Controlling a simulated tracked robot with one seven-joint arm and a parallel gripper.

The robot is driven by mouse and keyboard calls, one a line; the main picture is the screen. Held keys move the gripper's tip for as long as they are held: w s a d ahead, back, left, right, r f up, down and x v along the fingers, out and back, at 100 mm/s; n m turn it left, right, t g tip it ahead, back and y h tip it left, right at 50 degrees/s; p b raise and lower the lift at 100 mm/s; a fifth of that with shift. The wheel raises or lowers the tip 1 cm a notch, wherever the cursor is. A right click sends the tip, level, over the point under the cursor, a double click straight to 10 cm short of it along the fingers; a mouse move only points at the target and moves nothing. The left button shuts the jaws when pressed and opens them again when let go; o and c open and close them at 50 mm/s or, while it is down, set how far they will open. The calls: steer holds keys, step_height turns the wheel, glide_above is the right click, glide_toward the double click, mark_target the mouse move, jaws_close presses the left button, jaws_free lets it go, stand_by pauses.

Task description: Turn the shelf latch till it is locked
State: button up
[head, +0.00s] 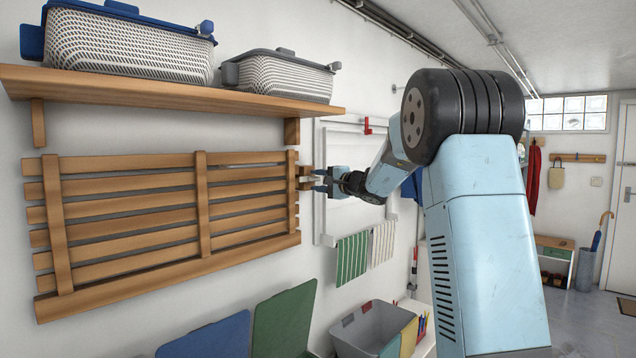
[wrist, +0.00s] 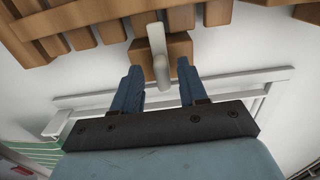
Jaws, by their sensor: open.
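The slatted wooden shelf (head: 203,210) is folded flat against the left wall. The shelf latch is a pale lever (wrist: 157,48) on a small wooden block (wrist: 180,46) at the shelf's right edge. In the head view the block (head: 305,171) is small and partly covered by my gripper (head: 318,181). In the wrist view my gripper (wrist: 160,68) is open, with one blue finger on each side of the lever's near end. Gaps show between the lever and both fingers. I cannot tell whether the latch is locked.
A wooden wall shelf (head: 170,93) with two laundry baskets (head: 130,50) is above. A white wall rack (head: 320,212) with striped cloths (head: 352,257) is behind my gripper. Below stand a grey bin (head: 365,328) and green (head: 284,318) and blue (head: 210,338) panels. Open floor lies at the right.

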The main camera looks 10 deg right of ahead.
steer(key=v, duration=1.3)
steer(key=s+a+f+n+g, duration=0.2)
steer(key=s+a+g, duration=0.15)
steer(key=s, duration=0.35)
steer(key=s+a+f+n+g+h, duration=0.1)
steer(key=s+a+f+n+g, duration=0.1)
steer(key=s+a, duration=0.4)
steer(key=s+a+f+n+g, duration=0.2)
steer(key=s+a, duration=0.1)
steer(key=s, duration=0.5)
steer(key=s+d+f+n+h, duration=0.1)
steer(key=s+d+f+h, duration=0.1)
steer(key=s, duration=0.5)
steer(key=s+d+f+n+g+h, duration=0.1)
steer(key=s+d+f+n+h, duration=0.1)
steer(key=s+f+h, duration=0.2)
steer(key=s+d+f+n+g+h, duration=0.1)
steer(key=s+d+f+n+h, duration=0.1)
steer(key=s, duration=0.7)
steer(key=shift+s+f+h, duration=0.35)
steer(key=shift+f+h, duration=0.15)
steer(key=shift+f, duration=0.15)
